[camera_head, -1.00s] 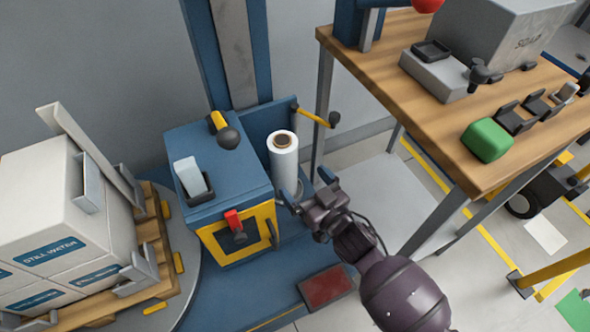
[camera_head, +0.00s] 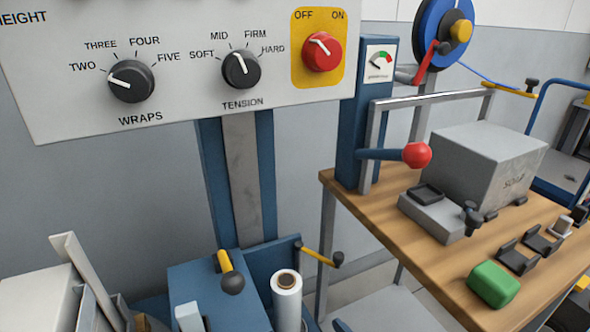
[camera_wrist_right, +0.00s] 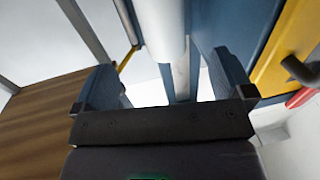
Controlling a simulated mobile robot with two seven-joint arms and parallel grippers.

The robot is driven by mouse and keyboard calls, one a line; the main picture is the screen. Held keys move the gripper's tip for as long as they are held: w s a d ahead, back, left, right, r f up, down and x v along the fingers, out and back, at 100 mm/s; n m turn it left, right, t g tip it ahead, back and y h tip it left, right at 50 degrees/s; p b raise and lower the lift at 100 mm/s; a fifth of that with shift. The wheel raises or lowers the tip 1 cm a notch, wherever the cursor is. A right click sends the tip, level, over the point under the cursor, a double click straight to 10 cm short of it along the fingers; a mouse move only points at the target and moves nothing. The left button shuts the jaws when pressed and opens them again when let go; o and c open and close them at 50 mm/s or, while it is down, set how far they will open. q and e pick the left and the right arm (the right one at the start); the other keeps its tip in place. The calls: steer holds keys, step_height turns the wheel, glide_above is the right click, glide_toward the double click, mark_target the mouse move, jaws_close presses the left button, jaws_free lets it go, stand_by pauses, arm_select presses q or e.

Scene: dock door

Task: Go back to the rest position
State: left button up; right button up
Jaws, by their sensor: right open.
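My right gripper (camera_wrist_right: 168,78) is open, with its two blue fingers spread apart in the right wrist view. The white film roll (camera_wrist_right: 160,30) lies beyond the gap between the fingers, and nothing is held. The film roll (camera_head: 287,302) stands upright beside the blue carriage (camera_head: 205,285) at the bottom of the head view. Only a small blue piece, perhaps a fingertip of my right gripper, shows at the bottom edge of the head view. My left gripper is in neither view.
A control panel (camera_head: 190,100) with two black knobs and a red switch fills the upper left. A wooden bench (camera_head: 400,240) at right carries a grey soap box (camera_head: 485,165), a green block (camera_head: 493,285) and a red-knobbed lever (camera_head: 415,155). Carton edges show at lower left.

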arm_select(q)
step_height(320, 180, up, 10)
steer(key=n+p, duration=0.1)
steer(key=p, duration=1.3)
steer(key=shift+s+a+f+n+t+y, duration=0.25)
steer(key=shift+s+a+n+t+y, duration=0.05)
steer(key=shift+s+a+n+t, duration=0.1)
arm_select(e)
steer(key=s+d+r+m+g+h, duration=0.1)
steer(key=s+d+r+h, duration=0.1)
steer(key=s+d, duration=0.5)
steer(key=s+d+r+m+g+h, duration=0.2)
steer(key=s+d, duration=0.5)
steer(key=s, duration=0.5)
steer(key=s+d+r+m+g+h, duration=0.1)
steer(key=s+d+r+h, duration=0.3)
steer(key=s, duration=0.6)
steer(key=d+m+h, duration=0.1)
steer(key=d, duration=0.1)
steer(key=shift+s+d, duration=0.2)
steer(key=shift+d, duration=0.2)
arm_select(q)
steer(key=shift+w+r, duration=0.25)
